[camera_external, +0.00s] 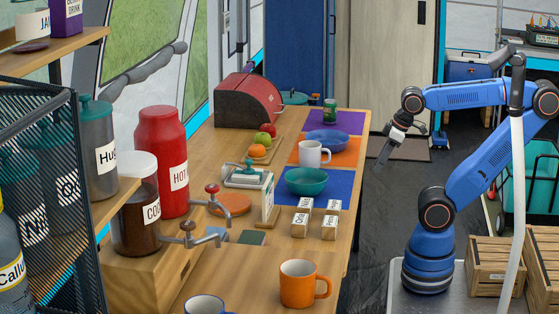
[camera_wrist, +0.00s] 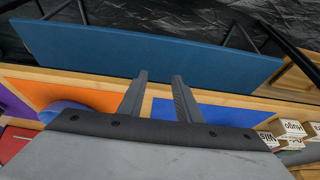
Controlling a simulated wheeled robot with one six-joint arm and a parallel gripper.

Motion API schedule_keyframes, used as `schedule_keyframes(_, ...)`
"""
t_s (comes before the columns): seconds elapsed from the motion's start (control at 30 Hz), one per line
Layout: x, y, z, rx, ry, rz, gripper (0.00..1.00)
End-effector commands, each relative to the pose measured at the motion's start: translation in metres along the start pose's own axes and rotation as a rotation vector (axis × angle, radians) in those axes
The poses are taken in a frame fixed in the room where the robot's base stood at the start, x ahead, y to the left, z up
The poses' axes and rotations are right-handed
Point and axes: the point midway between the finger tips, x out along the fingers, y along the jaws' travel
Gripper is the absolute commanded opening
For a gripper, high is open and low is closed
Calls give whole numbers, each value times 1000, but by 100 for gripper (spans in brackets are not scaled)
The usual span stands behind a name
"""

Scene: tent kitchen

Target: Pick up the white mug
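The white mug (camera_external: 310,155) stands upright on the table in the external view. It is at the orange mat (camera_external: 346,155), between the blue bowl (camera_external: 327,141) and the teal bowl (camera_external: 306,182). My gripper (camera_external: 384,157) is off the table's right edge, to the right of the mug and apart from it, with its fingers pointing down. In the wrist view, the two fingers of my gripper (camera_wrist: 160,77) are spread with nothing between them. The mug does not show in the wrist view, where my gripper's body covers much of the lower picture.
An orange mug (camera_external: 298,284) is at the front. A red bread bin (camera_external: 248,100) and a green can (camera_external: 330,111) are farther back.

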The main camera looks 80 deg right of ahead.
Motion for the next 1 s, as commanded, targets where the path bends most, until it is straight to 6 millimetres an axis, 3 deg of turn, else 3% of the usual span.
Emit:
schedule_keyframes(0.33,0,0,0,0,0,0,31)
schedule_keyframes(0.57,0,0,0,0,0,0,82)
schedule_keyframes(0.87,-1,0,-1,4,-2,0,82)
schedule_keyframes(1.0,-8,0,-17,50,-24,1,82)
